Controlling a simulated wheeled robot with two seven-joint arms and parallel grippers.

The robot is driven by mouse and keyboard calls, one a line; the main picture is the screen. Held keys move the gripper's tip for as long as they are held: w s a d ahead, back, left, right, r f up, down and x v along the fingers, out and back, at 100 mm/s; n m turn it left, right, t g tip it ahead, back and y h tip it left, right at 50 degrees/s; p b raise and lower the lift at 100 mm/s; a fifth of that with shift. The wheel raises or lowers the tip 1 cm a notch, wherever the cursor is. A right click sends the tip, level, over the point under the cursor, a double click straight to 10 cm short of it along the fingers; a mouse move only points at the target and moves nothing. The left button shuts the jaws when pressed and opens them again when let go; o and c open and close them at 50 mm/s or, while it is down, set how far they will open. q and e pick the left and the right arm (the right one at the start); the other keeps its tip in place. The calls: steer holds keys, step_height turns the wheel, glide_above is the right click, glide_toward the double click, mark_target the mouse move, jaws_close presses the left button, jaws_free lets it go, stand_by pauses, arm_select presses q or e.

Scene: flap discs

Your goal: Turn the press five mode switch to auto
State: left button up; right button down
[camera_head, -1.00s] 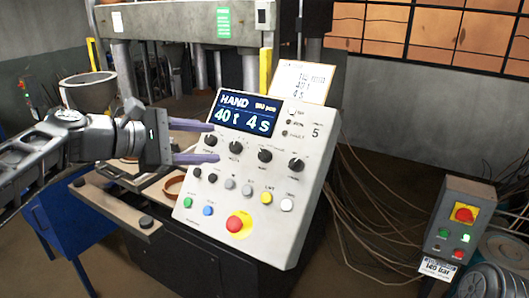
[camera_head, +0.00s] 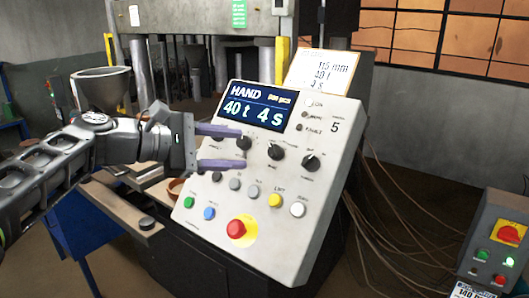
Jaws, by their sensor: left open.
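The light grey control panel of press five (camera_head: 330,195) leans back on its stand, with a "5" at its upper right. Its display (camera_head: 257,107) reads HAND, 40 t and 4 s. A row of black rotary knobs runs below it: one (camera_head: 244,143) near my fingertips, a middle one (camera_head: 276,152) and a right one (camera_head: 311,163). Their small labels are too blurred to tell which is the mode switch. My left gripper (camera_head: 240,147) is open, its purple fingers above and below the near knob. I cannot tell whether they touch it. The upper finger covers the panel's left part.
A red emergency button (camera_head: 241,230) and several coloured buttons sit low on the panel. A paper note (camera_head: 321,72) stands behind its top. A grey box with a red switch (camera_head: 501,240) is at the lower right. Cables hang right of the panel.

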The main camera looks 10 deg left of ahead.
mark_target(271, 152)
arm_select(q)
steer(key=p+x, duration=0.1)
steer(key=x, duration=0.6)
steer(key=shift+w+d+f, duration=0.15)
steer(key=shift+w+d, duration=0.1)
steer(key=shift+d, duration=0.05)
steer(key=shift+c, duration=0.4)
jaws_close()
